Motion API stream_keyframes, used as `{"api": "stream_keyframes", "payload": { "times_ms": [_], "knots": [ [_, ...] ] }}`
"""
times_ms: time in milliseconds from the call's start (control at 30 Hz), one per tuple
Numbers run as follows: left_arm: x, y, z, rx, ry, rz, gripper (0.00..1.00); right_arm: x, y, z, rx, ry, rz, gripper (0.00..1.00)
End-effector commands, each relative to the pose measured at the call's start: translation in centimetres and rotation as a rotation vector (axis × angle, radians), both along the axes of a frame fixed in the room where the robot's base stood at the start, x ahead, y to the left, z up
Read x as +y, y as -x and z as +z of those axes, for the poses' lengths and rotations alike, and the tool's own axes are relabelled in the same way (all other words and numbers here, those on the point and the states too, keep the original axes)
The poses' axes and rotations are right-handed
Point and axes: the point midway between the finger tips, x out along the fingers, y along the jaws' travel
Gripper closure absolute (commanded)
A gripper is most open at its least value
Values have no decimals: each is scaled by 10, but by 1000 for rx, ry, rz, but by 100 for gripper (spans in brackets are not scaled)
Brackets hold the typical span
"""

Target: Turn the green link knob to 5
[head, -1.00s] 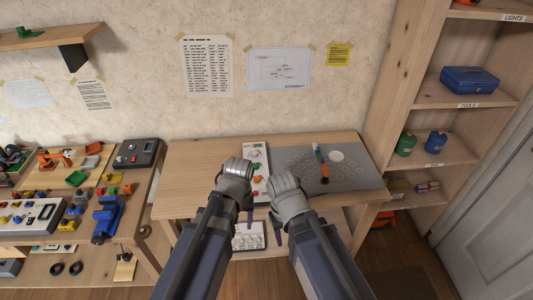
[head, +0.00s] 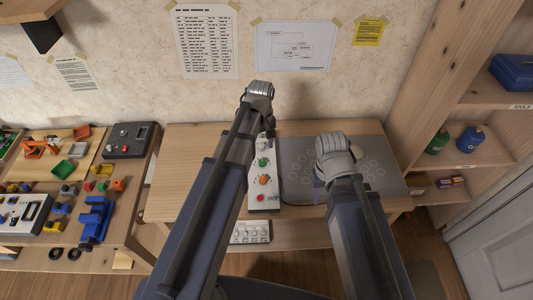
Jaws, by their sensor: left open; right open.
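The green knob (head: 262,162) is on a narrow white panel (head: 256,200) that lies on the wooden table. An orange knob (head: 264,181) and a red knob (head: 260,198) sit nearer me on the same panel. The panel's markings are too small to read. My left gripper (head: 258,92) is open and empty, raised past the panel's far end, and its forearm covers part of the panel. My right gripper (head: 335,158) is open and empty over the grey mat, to the right of the panel. Neither touches the green knob.
The table's left part (head: 185,165) is clear. A white box (head: 250,232) with small knobs sits below the front edge. A cluttered bench stands left, shelves (head: 480,100) right.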

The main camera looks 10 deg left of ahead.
Motion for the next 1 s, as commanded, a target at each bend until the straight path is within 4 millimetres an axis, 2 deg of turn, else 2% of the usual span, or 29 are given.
{"api": "stream_keyframes", "payload": {
  "times_ms": [267,800,1000],
  "knots": [
    [0,0,-12,0,0,-2,36,0,0,-12,0,0,0,50],
    [0,0,-74,0,0,-2,36,0,0,-74,0,0,0,50],
    [0,0,-79,0,0,-2,36,0,0,-79,0,0,0,50]
  ]
}}
